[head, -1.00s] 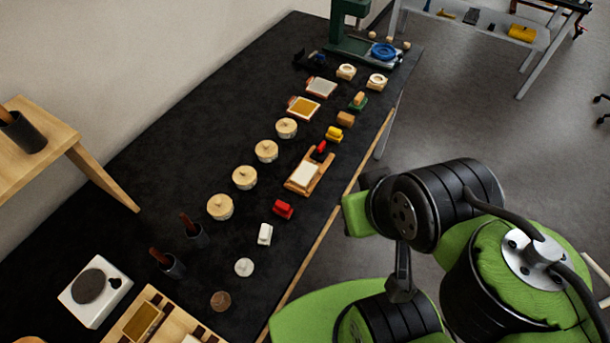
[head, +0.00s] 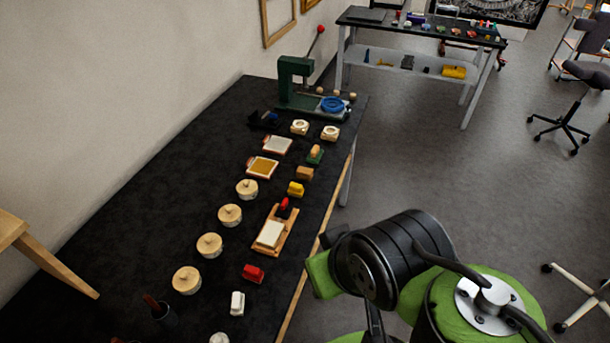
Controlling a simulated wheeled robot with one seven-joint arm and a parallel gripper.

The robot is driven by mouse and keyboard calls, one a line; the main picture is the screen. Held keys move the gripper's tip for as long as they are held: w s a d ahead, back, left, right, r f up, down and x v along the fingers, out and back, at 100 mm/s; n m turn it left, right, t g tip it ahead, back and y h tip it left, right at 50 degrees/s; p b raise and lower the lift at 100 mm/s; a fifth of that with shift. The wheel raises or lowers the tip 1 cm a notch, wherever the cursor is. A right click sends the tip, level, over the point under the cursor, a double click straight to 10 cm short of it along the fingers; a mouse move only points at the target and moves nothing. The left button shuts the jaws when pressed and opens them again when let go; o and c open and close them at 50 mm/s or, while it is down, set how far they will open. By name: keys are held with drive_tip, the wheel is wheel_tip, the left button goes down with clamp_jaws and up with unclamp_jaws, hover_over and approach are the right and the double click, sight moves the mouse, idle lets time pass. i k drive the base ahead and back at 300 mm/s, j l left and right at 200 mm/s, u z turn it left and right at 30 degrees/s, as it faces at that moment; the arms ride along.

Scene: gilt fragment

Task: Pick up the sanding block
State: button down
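Several small blocks stand in a row along the right side of the black table (head: 120,215) in the head view. A brown block (head: 305,173) looks most like a sanding block, but I cannot tell for sure. Behind it is a green block with a tan top (head: 315,154). In front of it is a yellow block (head: 296,188). Closer to me are a red block (head: 253,273) and a white block (head: 237,303). My green and black arm is at the lower right, beyond the table's right edge, touching none of these blocks. My gripper is not in view.
Round lidded wooden pots (head: 209,245) line the table's middle. A wooden board with a white pad (head: 270,234) lies near the right edge. A green press (head: 296,85) stands at the far end. A second workbench (head: 420,28) and chairs stand beyond open floor.

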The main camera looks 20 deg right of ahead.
sight(304, 173)
drive_tip(key=i+l+u, duration=0.25)
drive_tip(key=u, duration=0.25)
drive_tip(key=i+l+u, duration=0.1)
drive_tip(key=l+u, duration=1.35)
drive_tip(key=l, duration=0.1)
